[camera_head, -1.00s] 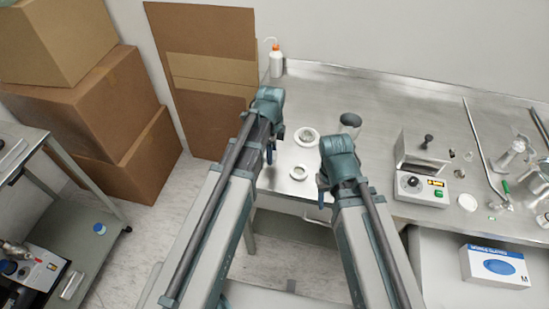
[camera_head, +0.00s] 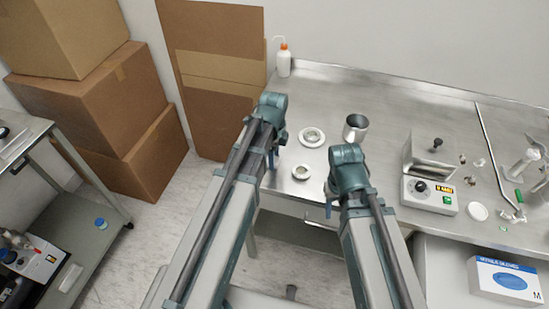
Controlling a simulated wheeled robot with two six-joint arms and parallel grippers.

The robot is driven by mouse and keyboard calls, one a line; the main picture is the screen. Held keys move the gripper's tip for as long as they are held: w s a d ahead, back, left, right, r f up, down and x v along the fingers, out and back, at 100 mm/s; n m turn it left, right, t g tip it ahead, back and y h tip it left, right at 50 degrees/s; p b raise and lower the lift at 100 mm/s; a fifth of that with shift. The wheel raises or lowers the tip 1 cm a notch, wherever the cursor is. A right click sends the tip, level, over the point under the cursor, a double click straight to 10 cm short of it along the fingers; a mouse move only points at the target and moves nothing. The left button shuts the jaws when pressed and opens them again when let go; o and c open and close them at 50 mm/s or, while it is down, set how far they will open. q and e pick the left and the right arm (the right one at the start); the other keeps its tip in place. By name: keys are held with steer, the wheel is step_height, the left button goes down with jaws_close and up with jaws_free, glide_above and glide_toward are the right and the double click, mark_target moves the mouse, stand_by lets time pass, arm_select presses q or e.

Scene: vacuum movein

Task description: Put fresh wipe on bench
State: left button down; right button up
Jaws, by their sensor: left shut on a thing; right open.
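No wipe can be made out in the head view. The steel bench (camera_head: 390,100) runs along the back wall to the right. My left gripper (camera_head: 272,160) points down at the bench's left end, left of two ring-shaped metal parts. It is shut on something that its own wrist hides. My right gripper (camera_head: 329,208) is open at the bench's front edge, with its fingers mostly hidden behind its wrist.
A flanged ring (camera_head: 312,137), a smaller ring (camera_head: 301,172), a metal cup (camera_head: 356,127) and a wash bottle (camera_head: 284,60) stand on the bench. A device (camera_head: 429,193) and rods occupy its right. A glove box (camera_head: 505,281) lies below. A trolley (camera_head: 85,205) and cartons (camera_head: 95,100) are left.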

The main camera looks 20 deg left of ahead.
arm_select(q)
steer(key=shift+c, duration=1.5)
jaws_free()
steer(key=shift+r, duration=0.15)
step_height(320, 180, up, 12)
steer(key=p, duration=1.3)
steer(key=s+d+n+y, duration=0.1)
steer(key=s+d+n, duration=0.9)
steer(key=s+n, duration=0.4)
steer(key=shift+s+n, duration=0.15)
steer(key=shift+n, duration=0.15)
steer(key=shift+b, duration=0.3)
